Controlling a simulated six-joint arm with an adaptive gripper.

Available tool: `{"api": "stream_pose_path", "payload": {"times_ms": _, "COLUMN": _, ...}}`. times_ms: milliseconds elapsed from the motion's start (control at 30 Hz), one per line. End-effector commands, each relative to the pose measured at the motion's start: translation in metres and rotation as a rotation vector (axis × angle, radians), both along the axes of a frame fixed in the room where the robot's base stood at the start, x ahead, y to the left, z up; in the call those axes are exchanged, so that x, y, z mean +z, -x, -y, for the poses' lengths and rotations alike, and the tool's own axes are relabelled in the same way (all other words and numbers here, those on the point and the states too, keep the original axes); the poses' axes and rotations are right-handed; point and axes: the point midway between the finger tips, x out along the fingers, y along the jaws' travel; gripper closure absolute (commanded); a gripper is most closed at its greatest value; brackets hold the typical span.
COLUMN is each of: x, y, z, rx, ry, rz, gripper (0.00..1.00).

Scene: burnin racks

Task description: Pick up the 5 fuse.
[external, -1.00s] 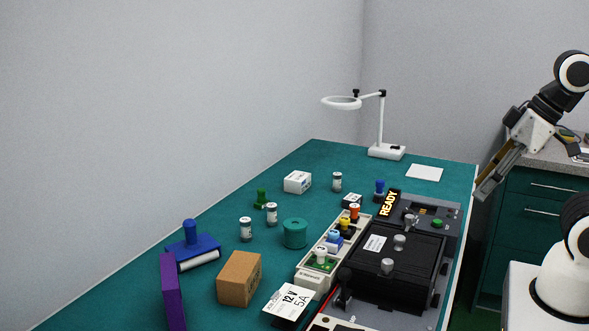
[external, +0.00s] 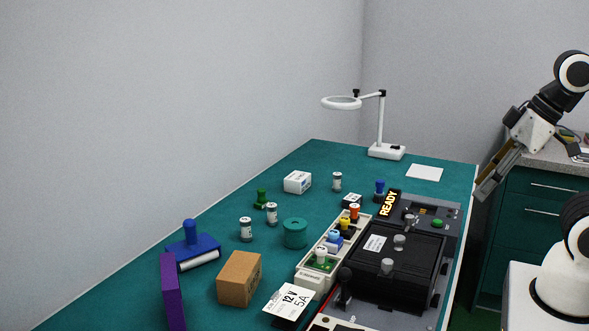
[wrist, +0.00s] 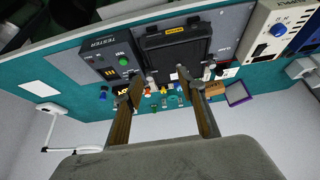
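A pale tray (external: 308,280) on the bench holds a row of small coloured pieces that look like fuses. They are an orange one (external: 354,212), a yellow one (external: 345,224), a blue one (external: 334,237) and a white-topped one on green (external: 321,256). Their numbers are too small to read, so I cannot tell which is the 5 fuse. My gripper (external: 483,188) hangs beyond the bench's right edge, well apart from the tray. In the wrist view my gripper (wrist: 162,82) has its two fingers wide apart with nothing held between them.
A brown box (external: 239,278), green spool (external: 295,233), purple block (external: 172,292) and several small jars lie to the left. A ring lamp (external: 386,151) stands at the back.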

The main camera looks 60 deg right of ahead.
Motion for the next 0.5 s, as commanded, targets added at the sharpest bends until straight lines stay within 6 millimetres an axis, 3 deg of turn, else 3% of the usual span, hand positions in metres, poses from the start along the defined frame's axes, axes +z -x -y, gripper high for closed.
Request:
{"api": "stream_pose_path", "payload": {"times_ms": 333, "x": 0.001, "y": -0.002, "z": 0.001, "rx": -0.001, "ry": 0.002, "rz": 0.002, "gripper": 0.61}}
{"api": "stream_pose_path", "payload": {"times_ms": 500, "x": 0.005, "y": -0.016, "z": 0.006, "rx": -0.013, "ry": 0.017, "rz": 0.020, "gripper": 0.61}}
